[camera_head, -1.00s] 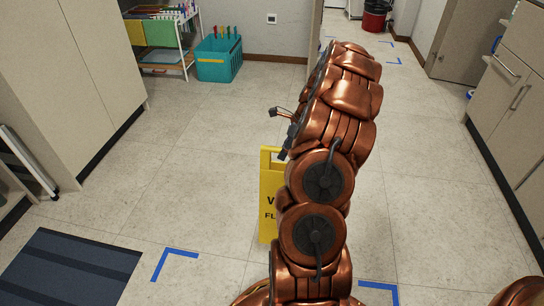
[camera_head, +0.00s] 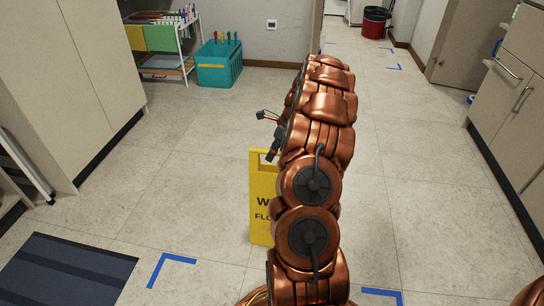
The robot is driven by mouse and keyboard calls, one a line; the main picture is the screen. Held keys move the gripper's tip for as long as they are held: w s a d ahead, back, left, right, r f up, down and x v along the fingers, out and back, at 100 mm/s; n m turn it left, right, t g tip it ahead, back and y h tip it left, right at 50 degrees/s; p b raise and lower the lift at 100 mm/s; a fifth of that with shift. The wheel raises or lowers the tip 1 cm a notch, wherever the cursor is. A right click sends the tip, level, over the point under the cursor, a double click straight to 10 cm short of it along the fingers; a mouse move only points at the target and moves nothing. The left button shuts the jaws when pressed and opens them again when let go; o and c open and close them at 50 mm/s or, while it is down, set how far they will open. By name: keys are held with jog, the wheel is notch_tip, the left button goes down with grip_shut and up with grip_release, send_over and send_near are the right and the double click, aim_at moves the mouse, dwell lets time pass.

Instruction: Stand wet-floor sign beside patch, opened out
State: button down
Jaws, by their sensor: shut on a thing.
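The yellow wet-floor sign (camera_head: 262,206) is upright in the middle of the head view, left of my arm. Its right part is hidden behind my copper arm, so only the start of its dark lettering shows. I cannot tell how far its panels are spread, or whether its foot touches the floor. My gripper (camera_head: 272,155) is at the sign's top edge, shut on it; the fingers are small and partly covered by the arm. No wet patch can be made out on the visible floor.
Blue tape corners (camera_head: 172,262) mark the near floor. A dark striped mat (camera_head: 70,270) lies at lower left. A teal bin (camera_head: 219,65) and a rack (camera_head: 160,45) stand at the back. Cabinets line both sides. Pale floor is clear left and right of the arm.

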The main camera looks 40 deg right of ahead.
jog(key=c, duration=1)
grip_release()
jog(key=shift+c, duration=0.2)
jog(key=p+v, duration=0.4)
jog(key=v, duration=0.8)
jog(key=s+a+r+n+g, duration=0.1)
jog(key=a+r+n, duration=0.3)
jog(key=a, duration=0.6)
jog(key=s+a+r+n+g, duration=0.1)
jog(key=s+a+n+g, duration=0.1)
jog(key=a+n, duration=0.6)
jog(key=s+a+r+n+g, duration=0.1)
jog(key=a+r+n, duration=0.2)
jog(key=a, duration=0.9)
jog(key=s+a+n+g+h, duration=0.1)
jog(key=s+a+n+h, duration=0.1)
jog(key=s+a+n, duration=0.75)
jog(key=s+a+f+n+g+h, duration=0.1)
jog(key=s+n, duration=0.4)
jog(key=s, duration=1.1)
jog(key=shift+a+f+h, duration=0.35)
jog(key=shift+a+h, duration=0.25)
